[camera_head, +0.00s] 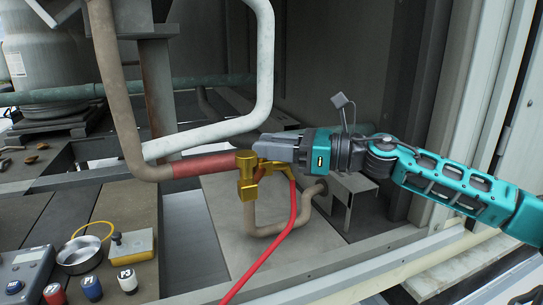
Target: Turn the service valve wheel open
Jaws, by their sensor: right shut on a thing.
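A brass service valve (247,184) sits on the pipework in the middle of the head view, where a red-wrapped pipe and a red hose meet it. My right gripper (263,151) comes in from the right, with its grey fingers at the top of the valve. It is shut on the valve wheel, which is largely hidden by the fingers and cannot be told apart clearly from the brass body. How far the wheel is turned does not show. My left gripper is not in view.
A red hose (283,239) runs from the valve down to the front. A pale pipe (263,70) bends above it. A cabinet wall stands right.

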